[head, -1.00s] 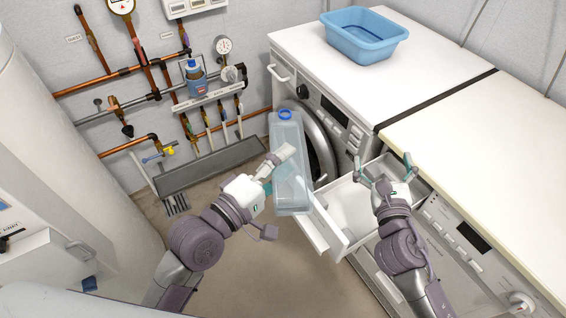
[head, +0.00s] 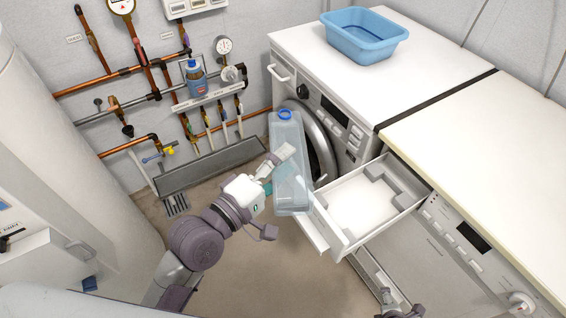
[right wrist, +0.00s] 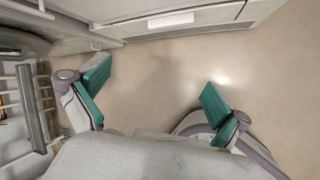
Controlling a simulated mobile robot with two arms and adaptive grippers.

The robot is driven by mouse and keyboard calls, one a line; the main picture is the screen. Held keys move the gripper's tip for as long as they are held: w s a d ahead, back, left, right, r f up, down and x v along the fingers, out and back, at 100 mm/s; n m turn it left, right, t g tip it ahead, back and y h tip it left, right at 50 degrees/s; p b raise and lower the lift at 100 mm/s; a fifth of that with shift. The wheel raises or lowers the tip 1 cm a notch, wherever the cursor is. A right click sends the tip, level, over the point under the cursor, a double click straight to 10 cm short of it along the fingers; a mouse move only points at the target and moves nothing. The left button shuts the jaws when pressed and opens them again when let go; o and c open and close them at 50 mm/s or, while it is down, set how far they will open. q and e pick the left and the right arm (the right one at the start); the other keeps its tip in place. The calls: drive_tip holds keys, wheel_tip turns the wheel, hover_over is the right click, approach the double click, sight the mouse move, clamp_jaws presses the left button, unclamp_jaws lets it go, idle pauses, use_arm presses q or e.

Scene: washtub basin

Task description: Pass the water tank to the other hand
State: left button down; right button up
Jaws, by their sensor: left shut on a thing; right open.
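The water tank (head: 289,150) is a tall, clear bluish container with a blue cap at its top end. My left gripper (head: 277,172) is shut on the tank's left side and holds it above the floor, in front of the washing machine's round door. The near fingers partly cover the tank. In the head view my right arm shows only as a small part at the bottom edge, and its fingers are out of that frame. In the right wrist view my right gripper (right wrist: 150,95) is open and empty, with bare floor between its green-padded fingers.
An open white drawer (head: 400,212) juts out just right of the tank. A blue basin (head: 365,35) stands on the white machine top (head: 420,85). Pipes and valves line the back wall. The floor (head: 270,270) in front is clear.

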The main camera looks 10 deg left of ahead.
drive_tip(key=s+a+f+m+g+y, duration=0.1)
drive_tip(key=s+a+f+m+g, duration=0.1)
drive_tip(key=s+f+m, duration=0.5)
drive_tip(key=s+a+f+m+g+y, duration=0.1)
drive_tip(key=s+a+f+m+g, duration=0.1)
drive_tip(key=s+f+m, duration=0.6)
drive_tip(key=s+m+g, duration=0.1)
drive_tip(key=s+m, duration=0.2)
drive_tip(key=s, duration=0.4)
drive_tip(key=shift+s+a+f, duration=0.25)
drive_tip(key=shift+s+f, duration=0.05)
drive_tip(key=shift+s, duration=0.1)
